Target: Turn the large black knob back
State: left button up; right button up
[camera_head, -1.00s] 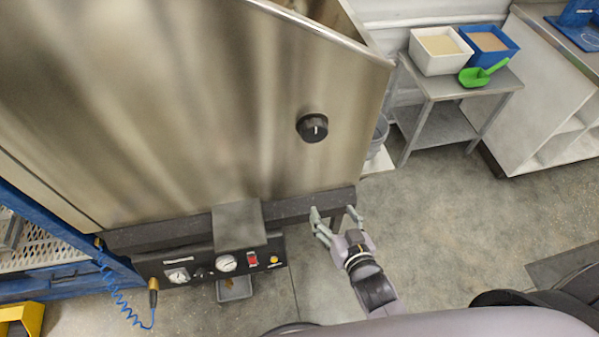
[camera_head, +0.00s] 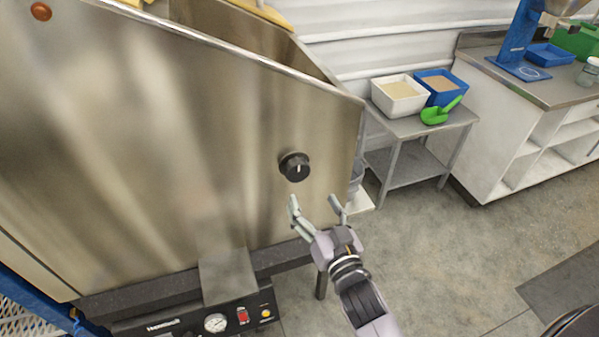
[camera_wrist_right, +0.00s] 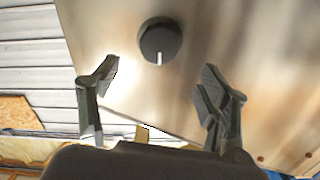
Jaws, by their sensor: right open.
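The large black knob (camera_head: 294,166) is round with a white pointer line and sits on the steel front wall of the hopper (camera_head: 150,130). In the right wrist view the knob (camera_wrist_right: 160,40) lies ahead of the fingertips, between the two fingers in the picture, with its white line toward the bottom of that picture. My right gripper (camera_head: 317,207) is open and empty, just below and slightly right of the knob in the head view. It appears apart from the knob. The right wrist view also shows the open right gripper (camera_wrist_right: 160,85). My left gripper is not in view.
A control panel (camera_head: 190,322) with a gauge and buttons is below the hopper, beside a steel chute (camera_head: 228,277). At right, a metal table (camera_head: 425,125) holds a white bin (camera_head: 400,97), a blue bin (camera_head: 440,88) and a green scoop (camera_head: 441,111).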

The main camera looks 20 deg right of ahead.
aim_at(299, 174)
jog(key=w+p, duration=0.1)
jog(key=w, duration=0.8)
jog(key=shift+w+a, duration=0.15)
jog(key=shift+w, duration=0.15)
jog(key=shift+c, duration=0.5)
jog(key=c, duration=1.1)
jog(key=shift+o, duration=0.2)
jog(key=shift+n+p, duration=0.35)
jog(key=shift+n, duration=0.05)
jog(key=n, duration=0.4)
jog(key=shift+p, duration=0.4)
jog(key=n, duration=0.5)
jog(key=shift+n, duration=0.3)
